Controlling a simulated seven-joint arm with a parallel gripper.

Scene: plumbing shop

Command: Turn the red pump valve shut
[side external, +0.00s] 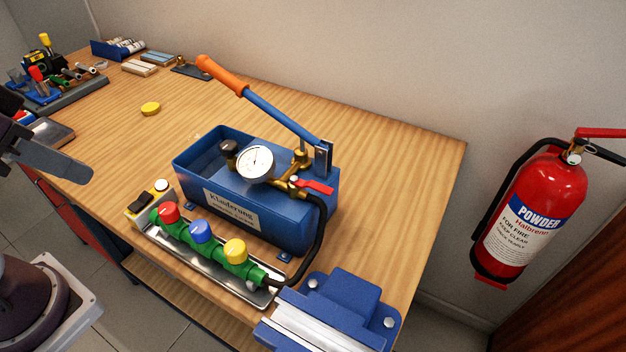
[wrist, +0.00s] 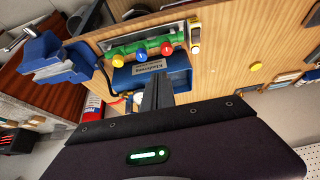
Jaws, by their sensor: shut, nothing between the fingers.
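The blue test pump (side external: 255,205) stands on the workbench in the side view. Its red valve lever (side external: 316,186) sits on brass fittings to the right of the white pressure gauge (side external: 255,162), above the black hose, and points to the right. In the wrist view the pump (wrist: 178,72) is partly hidden behind my fingers, and I cannot make out the lever clearly. My gripper (wrist: 157,80) is shut and empty. In the side view my grey fingers (side external: 82,173) reach in from the left edge, apart from the pump and the lever.
A green manifold (side external: 215,245) with red, blue and yellow knobs lies in a metal tray before the pump. A blue vice (side external: 345,305) is at the front right. The orange pump handle (side external: 220,75) slants up over the bench. A fire extinguisher (side external: 535,205) hangs at right.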

